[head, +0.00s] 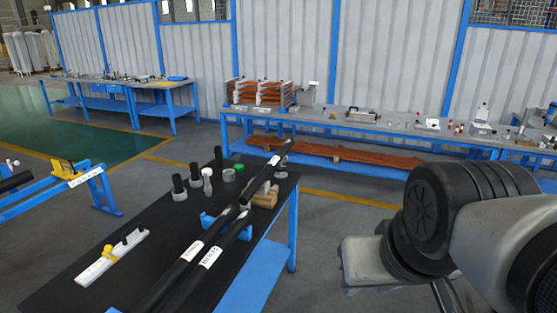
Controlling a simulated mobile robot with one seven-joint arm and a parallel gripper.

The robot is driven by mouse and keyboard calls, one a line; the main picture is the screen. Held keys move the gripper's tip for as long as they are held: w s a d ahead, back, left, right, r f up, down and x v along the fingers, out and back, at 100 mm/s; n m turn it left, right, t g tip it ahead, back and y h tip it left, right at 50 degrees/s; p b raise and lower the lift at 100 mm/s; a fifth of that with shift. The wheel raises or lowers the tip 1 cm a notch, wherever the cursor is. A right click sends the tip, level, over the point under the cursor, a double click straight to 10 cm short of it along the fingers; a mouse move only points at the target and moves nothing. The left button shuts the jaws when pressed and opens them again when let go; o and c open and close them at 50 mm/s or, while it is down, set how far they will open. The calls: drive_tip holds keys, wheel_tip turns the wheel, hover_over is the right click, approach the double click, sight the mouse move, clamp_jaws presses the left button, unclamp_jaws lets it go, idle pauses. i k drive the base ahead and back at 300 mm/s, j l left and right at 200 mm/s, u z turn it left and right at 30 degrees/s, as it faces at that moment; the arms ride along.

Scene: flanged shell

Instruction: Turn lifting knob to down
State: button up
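I cannot tell for sure which part is the lifting knob. A yellow part with a small knob (66,169) sits on the blue stand at the left edge. A smaller yellow knob (108,251) sits on a white bar (112,258) on the black-topped table (62,290). Which way either one is turned is too small to read. My gripper does not show; only links of my arm fill the lower right of the head view.
A blue workbench (385,128) lines the wall. Grey floor is open right of the table.

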sight(277, 169)
drive_tip(key=i+l+u, duration=0.25)
drive_tip(key=i+l, duration=0.25)
drive_tip(key=i+l+u, duration=0.35)
drive_tip(key=i+l, duration=2.1)
drive_tip(key=l, duration=0.15)
